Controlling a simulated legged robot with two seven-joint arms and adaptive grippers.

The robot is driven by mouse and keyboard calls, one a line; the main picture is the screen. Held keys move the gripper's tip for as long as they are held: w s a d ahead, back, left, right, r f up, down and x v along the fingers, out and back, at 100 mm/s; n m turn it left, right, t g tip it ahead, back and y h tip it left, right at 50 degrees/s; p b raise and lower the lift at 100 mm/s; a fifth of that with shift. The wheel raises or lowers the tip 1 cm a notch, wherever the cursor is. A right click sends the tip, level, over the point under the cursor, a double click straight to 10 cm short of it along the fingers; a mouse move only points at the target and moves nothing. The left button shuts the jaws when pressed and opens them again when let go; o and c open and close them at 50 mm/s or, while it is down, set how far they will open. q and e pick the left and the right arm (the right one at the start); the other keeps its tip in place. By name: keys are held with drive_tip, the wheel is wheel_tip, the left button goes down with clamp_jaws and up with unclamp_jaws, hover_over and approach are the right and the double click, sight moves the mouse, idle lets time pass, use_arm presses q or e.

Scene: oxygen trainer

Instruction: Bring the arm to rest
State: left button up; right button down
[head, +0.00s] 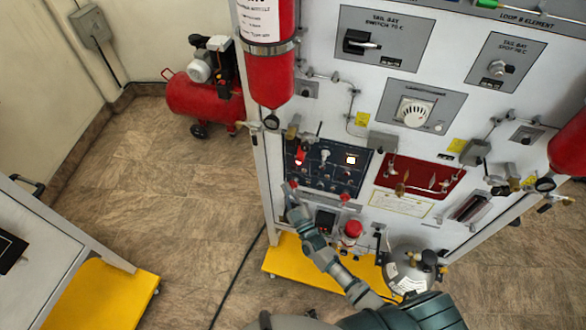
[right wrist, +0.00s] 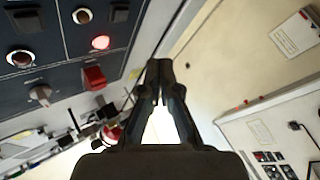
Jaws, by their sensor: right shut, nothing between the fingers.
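My right arm reaches up from the bottom of the head view to the lower left of the trainer panel (head: 452,62). My right gripper (head: 291,192) is at the lower left corner of the dark switch panel (head: 325,180). In the right wrist view its fingers (right wrist: 158,75) are shut together with nothing between them. The switch panel (right wrist: 60,75) lies left of the fingers there, with a lit red lamp (right wrist: 101,42) and a red switch (right wrist: 94,78). The fingertips look apart from the red switch; contact elsewhere is unclear. My left gripper is not in view.
Red cylinders (head: 270,75) hang on the trainer's front. A red compressor (head: 203,95) stands behind it on the floor. A white cabinet (head: 45,245) with a yellow base is at left. The floor (head: 180,190) between cabinet and trainer is open, with a black cable across it.

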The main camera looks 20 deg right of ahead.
idle(0.5)
drive_tip(key=s+d+f+m+g+b, duration=0.1)
drive_tip(key=s+f+g, duration=0.4)
drive_tip(key=f, duration=0.8)
drive_tip(key=s+d+f+g+h+b, duration=0.15)
drive_tip(key=s+f, duration=0.45)
drive_tip(key=f, duration=0.7)
drive_tip(key=s+d+f+m+g+b, duration=0.1)
drive_tip(key=s+f+g, duration=0.4)
drive_tip(key=f, duration=0.7)
drive_tip(key=s+d+f+m+g, duration=0.1)
drive_tip(key=s+f+g, duration=0.2)
drive_tip(key=s+f, duration=0.3)
drive_tip(key=s+d+f+m+g+h+b, duration=0.1)
drive_tip(key=s+f, duration=0.5)
drive_tip(key=s, duration=1.1)
drive_tip(key=s+d+f+m+g+h+b, duration=0.1)
drive_tip(key=s+d+f+g, duration=0.2)
drive_tip(key=s, duration=0.9)
wheel_tip(320, 180, down, 3)
drive_tip(key=shift+d+f+g, duration=0.1)
drive_tip(key=shift+d+g, duration=0.15)
drive_tip(key=shift+g, duration=0.6)
drive_tip(key=shift+w, duration=0.15)
